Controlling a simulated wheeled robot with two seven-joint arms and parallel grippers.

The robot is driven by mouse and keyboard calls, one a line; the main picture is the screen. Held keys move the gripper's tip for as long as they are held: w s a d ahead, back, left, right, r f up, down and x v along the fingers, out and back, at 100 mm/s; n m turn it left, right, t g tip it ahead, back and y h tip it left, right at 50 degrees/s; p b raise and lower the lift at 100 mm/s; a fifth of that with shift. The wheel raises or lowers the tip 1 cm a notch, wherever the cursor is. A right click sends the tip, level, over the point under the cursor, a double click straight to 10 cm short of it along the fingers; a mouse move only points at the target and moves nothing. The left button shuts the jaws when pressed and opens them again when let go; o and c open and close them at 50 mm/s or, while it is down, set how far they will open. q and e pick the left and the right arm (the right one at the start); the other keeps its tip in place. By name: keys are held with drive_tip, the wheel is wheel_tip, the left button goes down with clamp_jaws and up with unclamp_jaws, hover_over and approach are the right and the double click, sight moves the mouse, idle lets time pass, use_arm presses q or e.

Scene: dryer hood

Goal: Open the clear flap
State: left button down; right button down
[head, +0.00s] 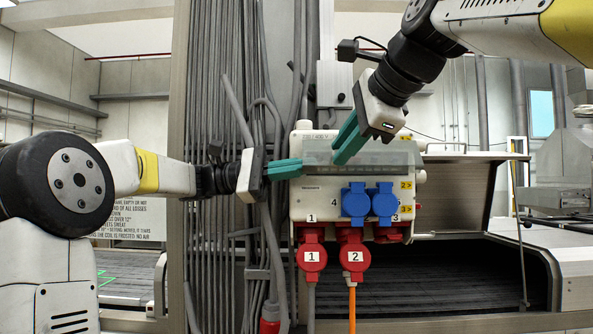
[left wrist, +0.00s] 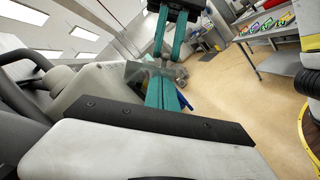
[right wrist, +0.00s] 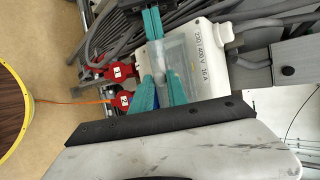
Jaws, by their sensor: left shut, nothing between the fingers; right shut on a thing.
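The clear flap (head: 397,153) is a see-through cover on the upper front of the grey-white power box (head: 299,205). It covers a row of switches; how far it is raised I cannot tell. My right gripper (head: 340,158) comes from above and is shut on the flap near its left part. The flap also shows at the fingertips in the right wrist view (right wrist: 178,52). My left gripper (head: 300,168) is shut and empty, its tips at the box's left upper side, close to the right fingertips. Both grippers have green fingers; in the left wrist view the left fingers (left wrist: 165,88) point toward the flap.
Two blue plugs (head: 369,203) sit on the box below the flap. Two red plugs, numbered 1 (head: 311,256) and 2 (head: 354,256), hang beneath with cables. Grey cables (head: 228,80) run vertically left of the box. A dark conveyor (head: 450,285) lies behind at right.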

use_arm(q)
drive_tip(key=shift+d, duration=0.25)
drive_tip(key=shift+s+r+n, duration=0.3)
drive_tip(key=shift+s+r, duration=0.05)
drive_tip(key=shift+s, duration=0.15)
drive_tip(key=shift+d+r, duration=0.1)
use_arm(e)
drive_tip(key=shift+w+d+f, duration=0.1)
use_arm(q)
drive_tip(key=shift+s, duration=0.1)
use_arm(e)
drive_tip(key=c, duration=1.3)
unclamp_jaws()
